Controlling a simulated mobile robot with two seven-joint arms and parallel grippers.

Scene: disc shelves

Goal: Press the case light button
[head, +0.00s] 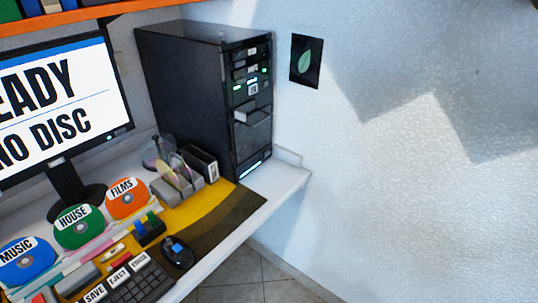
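The black computer tower (185,95) stands upright at the back right of the desk, its front panel turned to the right. Small green lights glow on the upper part of that panel, among small pale labels. A grey drive tray (252,116) juts out halfway down and looks empty. A bluish-white lit strip (251,169) shows near the bottom of the front. Which part is the case light button is too small to tell. Neither of my grippers is in view.
A monitor (60,105) reading "READY" and "NO DISC" stands left of the tower.

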